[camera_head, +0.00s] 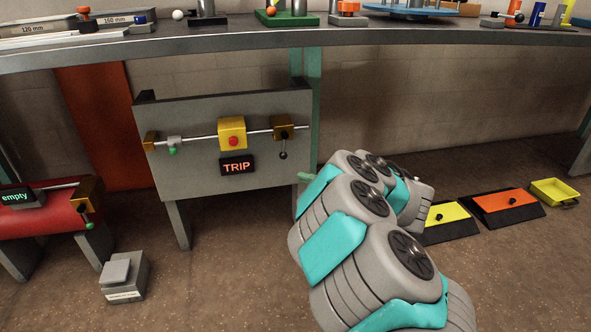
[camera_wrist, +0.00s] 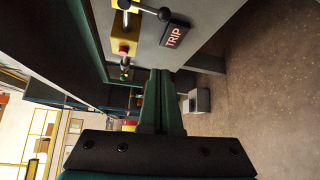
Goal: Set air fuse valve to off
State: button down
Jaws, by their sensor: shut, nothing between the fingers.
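A grey panel (camera_head: 190,180) carries a pipe with a yellow box (camera_head: 232,133) that has a red button. A lit TRIP sign (camera_head: 237,167) is below the box. Right of the box, a brass valve (camera_head: 283,127) has a lever with a black ball (camera_head: 283,155) hanging down. Left of it is a grey fitting with a green knob (camera_head: 173,151). Which part is called the air fuse valve is not labelled. In the wrist view, my gripper (camera_wrist: 161,72) is shut and empty, apart from the yellow box (camera_wrist: 124,37), TRIP sign (camera_wrist: 174,36) and black ball (camera_wrist: 163,14).
A red tank (camera_head: 40,220) with a green-knobbed valve (camera_head: 89,225) and "empty" sign stands left. A grey pedal box (camera_head: 124,275) is on the floor. The bench (camera_head: 230,45) overhangs the panel. Yellow (camera_head: 445,213) and orange (camera_head: 505,201) plates lie right. Floor before the panel is clear.

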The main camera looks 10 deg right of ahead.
aim_at(284, 148)
jog(key=w+a, duration=0.3)
jog(key=w, duration=0.7)
jog(key=shift+w+a+f+b, duration=0.2)
jog(key=shift+a+f+b, duration=0.2)
jog(key=shift+f+b, duration=0.05)
jog(key=shift+w+d+r+n+g+h, duration=0.1)
jog(key=shift+w+d+n+g+h, duration=0.25)
jog(key=shift+d, duration=0.25)
